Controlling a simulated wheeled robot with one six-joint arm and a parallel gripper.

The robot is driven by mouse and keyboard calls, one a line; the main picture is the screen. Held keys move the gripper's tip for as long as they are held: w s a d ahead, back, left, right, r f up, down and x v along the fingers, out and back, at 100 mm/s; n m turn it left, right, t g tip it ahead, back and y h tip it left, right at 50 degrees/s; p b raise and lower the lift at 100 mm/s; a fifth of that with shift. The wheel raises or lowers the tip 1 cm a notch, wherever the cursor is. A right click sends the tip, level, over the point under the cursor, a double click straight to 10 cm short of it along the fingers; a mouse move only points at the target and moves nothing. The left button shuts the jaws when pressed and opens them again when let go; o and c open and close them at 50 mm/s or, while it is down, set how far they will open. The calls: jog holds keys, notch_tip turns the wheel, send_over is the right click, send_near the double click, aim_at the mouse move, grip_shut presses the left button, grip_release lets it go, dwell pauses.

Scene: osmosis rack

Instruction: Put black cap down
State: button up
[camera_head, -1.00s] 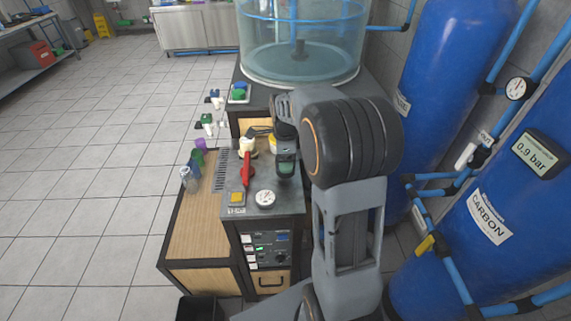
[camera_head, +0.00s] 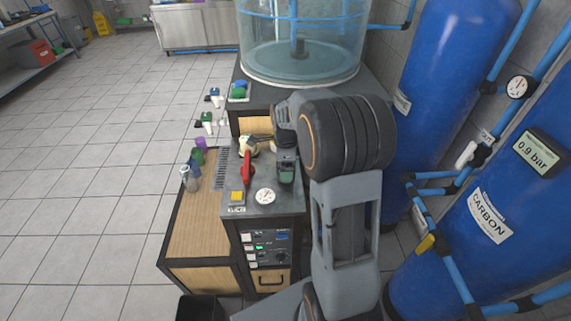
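My gripper (camera_head: 262,141) points left from my grey and black wrist, over the dark top of the cabinet (camera_head: 236,207). It is small and partly hidden by my arm, so I cannot tell if its fingers are open or shut. A cream-coloured fitting (camera_head: 246,149) stands at the fingertips, behind a red lever (camera_head: 246,170). I cannot tell whether the gripper touches it. I cannot make out the black cap; it may be hidden by or blend with the dark gripper.
A yellow button (camera_head: 237,197) and a round gauge (camera_head: 265,196) sit at the cabinet's front. Several bottles (camera_head: 192,176) stand on the lower wooden top (camera_head: 198,228) to the left. A clear tank (camera_head: 300,50) is behind. Blue tanks (camera_head: 460,60) stand at the right.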

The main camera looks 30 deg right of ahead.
notch_tip(320, 180, up, 12)
jog(key=shift+f, duration=0.15)
jog(key=shift+s+a+r, duration=0.1)
jog(key=shift+r, duration=0.15)
jog(key=s+a+f+n+t, duration=0.1)
jog(key=s+a+n, duration=0.3)
jog(key=s+n, duration=0.4)
jog(key=s+a+f+n+t, duration=0.2)
jog(key=s+a+n, duration=0.3)
jog(key=n, duration=0.9)
jog(key=s+t, duration=0.1)
jog(key=s, duration=0.2)
jog(key=shift+s+a+n, duration=0.2)
jog(key=shift+s+n, duration=0.05)
jog(key=shift+n, duration=0.15)
